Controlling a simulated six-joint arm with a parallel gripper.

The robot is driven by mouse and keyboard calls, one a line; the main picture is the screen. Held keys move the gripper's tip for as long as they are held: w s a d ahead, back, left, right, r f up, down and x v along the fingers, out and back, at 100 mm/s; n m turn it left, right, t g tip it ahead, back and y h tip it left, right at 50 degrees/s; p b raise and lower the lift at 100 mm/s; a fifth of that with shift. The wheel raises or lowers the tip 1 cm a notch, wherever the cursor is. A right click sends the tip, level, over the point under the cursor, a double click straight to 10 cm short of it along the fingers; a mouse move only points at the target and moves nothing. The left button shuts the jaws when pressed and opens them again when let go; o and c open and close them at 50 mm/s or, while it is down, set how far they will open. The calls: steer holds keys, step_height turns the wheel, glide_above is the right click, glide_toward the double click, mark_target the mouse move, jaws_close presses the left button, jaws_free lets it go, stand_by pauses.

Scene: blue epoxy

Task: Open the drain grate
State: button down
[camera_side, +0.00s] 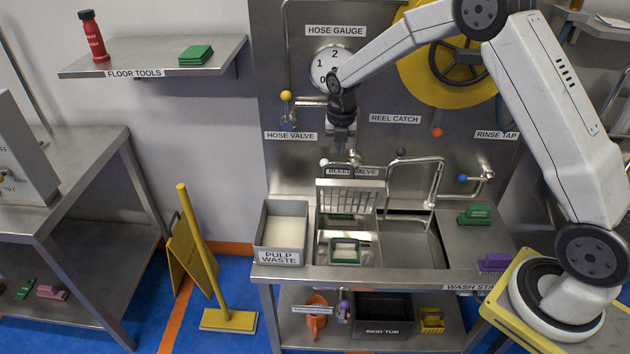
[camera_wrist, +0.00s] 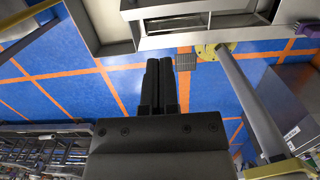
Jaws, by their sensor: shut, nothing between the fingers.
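In the side view a pale slotted metal grate (camera_side: 350,196) stands raised, nearly upright, at the back of the left sink basin (camera_side: 322,246). The basin below it is uncovered, and a green-rimmed item (camera_side: 345,250) sits inside. My gripper (camera_side: 341,150) is above the grate, pointing down, shut and empty, and appears apart from it. In the wrist view my gripper (camera_wrist: 159,62) shows its two dark fingers together with nothing between them. The sink grate cannot be made out for sure in that view.
A pulp waste bin (camera_side: 280,233) stands left of the basin. A bent tap pipe (camera_side: 437,180) rises to the right. Valve knobs and the hose gauge (camera_side: 330,70) are on the wall behind. A green brush (camera_side: 475,215) lies on the right counter.

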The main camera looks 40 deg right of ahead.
mark_target(338, 166)
steer(key=f, duration=0.9)
steer(key=shift+w+d+f, duration=0.25)
steer(key=shift+w+d, duration=0.05)
steer(key=shift+d, duration=0.05)
steer(key=shift+w+d+f, duration=0.15)
steer(key=shift+w+d, duration=0.4)
steer(key=shift+w, duration=0.05)
steer(key=shift+w+d+f, duration=0.1)
steer(key=shift+w+d, duration=0.7)
steer(key=shift+d, duration=0.05)
steer(key=shift+w+d+r, duration=0.3)
steer(key=shift+w+d, duration=0.55)
steer(key=shift+w, duration=0.05)
steer(key=shift+s+a, duration=0.1)
